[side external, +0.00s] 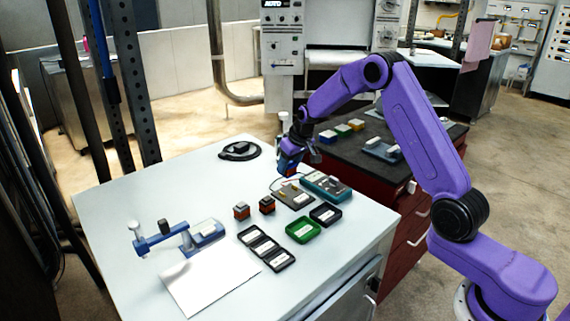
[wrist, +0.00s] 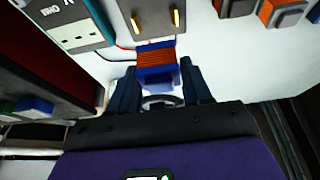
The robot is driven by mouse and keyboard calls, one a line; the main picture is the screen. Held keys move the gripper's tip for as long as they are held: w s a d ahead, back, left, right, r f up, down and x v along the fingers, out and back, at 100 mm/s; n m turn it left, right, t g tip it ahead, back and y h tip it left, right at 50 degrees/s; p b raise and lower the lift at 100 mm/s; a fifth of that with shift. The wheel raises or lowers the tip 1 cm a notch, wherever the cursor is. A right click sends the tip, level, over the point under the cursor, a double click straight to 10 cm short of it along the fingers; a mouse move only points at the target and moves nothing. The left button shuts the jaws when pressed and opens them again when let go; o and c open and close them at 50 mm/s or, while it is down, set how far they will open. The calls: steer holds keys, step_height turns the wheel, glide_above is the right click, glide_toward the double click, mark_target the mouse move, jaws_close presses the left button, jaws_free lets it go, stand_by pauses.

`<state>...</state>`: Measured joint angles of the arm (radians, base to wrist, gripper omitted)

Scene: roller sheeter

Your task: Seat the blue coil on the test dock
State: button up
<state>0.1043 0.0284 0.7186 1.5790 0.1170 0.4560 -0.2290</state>
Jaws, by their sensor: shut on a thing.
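The blue coil (wrist: 157,73), a blue block with a copper-orange winding, sits between the fingers of my gripper (wrist: 157,84). The gripper is shut on it. In the side view the coil (side external: 288,167) hangs from my gripper (side external: 291,158) near the back right edge of the white table. The test dock appears to be the grey plate (side external: 291,194) beside the teal meter (side external: 326,186). In the wrist view the plate (wrist: 150,30) shows two brass prongs at the top. The coil appears apart from the prongs. Its underside is hidden.
Two orange-and-dark blocks (side external: 241,211) stand left of the plate. A blue fixture (side external: 205,238) stands left. Several coloured blocks (side external: 342,130) sit on the dark bench.

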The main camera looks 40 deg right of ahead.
mark_target(290, 176)
steer(key=shift+f, duration=2.2)
steer(key=shift+f, duration=1.05)
stand_by(0.5)
steer(key=o, duration=1.2)
steer(key=shift+c, duration=0.2)
steer(key=shift+s, duration=0.1)
steer(key=shift+c, duration=1.2)
steer(key=shift+o, duration=0.9)
steer(key=shift+r, duration=3.55)
steer(key=shift+a, duration=0.1)
